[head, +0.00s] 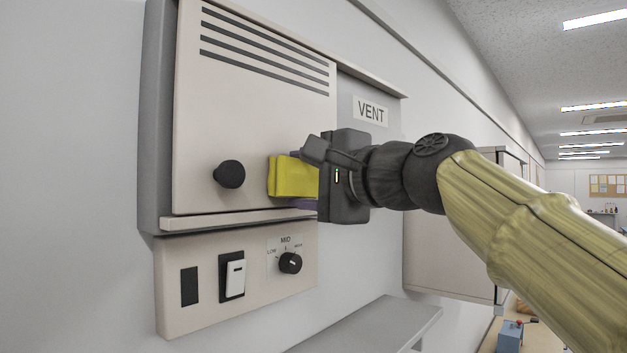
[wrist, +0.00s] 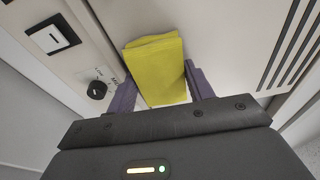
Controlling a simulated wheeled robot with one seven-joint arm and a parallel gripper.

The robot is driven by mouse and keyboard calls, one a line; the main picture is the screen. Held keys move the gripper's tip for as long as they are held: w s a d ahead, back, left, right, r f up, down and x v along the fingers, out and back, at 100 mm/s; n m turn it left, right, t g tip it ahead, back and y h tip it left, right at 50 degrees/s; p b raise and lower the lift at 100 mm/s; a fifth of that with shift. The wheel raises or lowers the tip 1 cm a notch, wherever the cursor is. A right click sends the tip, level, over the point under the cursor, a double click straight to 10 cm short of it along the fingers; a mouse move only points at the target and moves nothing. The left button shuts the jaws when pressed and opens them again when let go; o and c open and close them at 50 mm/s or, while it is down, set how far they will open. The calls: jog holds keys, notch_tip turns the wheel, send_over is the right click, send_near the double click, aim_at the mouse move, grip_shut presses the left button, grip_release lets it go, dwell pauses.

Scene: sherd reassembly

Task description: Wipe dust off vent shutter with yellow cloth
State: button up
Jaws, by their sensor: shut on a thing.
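The yellow cloth (head: 292,176) is a folded pad held against or very close to the lower right part of the cream vent shutter (head: 255,110). It also shows in the wrist view (wrist: 157,70), between the purple fingers. My gripper (head: 306,190) is shut on the cloth, with one purple finger showing below it in the head view. Whether the cloth touches the shutter I cannot tell. The shutter has dark slots at its top and a black knob (head: 229,174) at lower left. I can make out no clear dust on it.
Below the shutter is a ledge (head: 240,219) and a control panel (head: 205,290) with a rocker switch (head: 235,275) and a dial (head: 290,263). A VENT label (head: 371,111) is on the right. A grey shelf (head: 370,325) juts out below.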

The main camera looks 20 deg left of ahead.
aim_at(289, 113)
jog(key=shift+r, duration=0.15)
notch_tip(289, 113, up, 3)
jog(key=p, duration=0.3)
jog(key=shift+s, duration=0.1)
dwell(0.4)
jog(key=shift+r, duration=0.1)
jog(key=shift+r+p, duration=1.45)
jog(key=shift+p, duration=0.1)
jog(key=shift+r+p, duration=1.55)
jog(key=shift+r, duration=0.1)
jog(key=shift+r, duration=0.1)
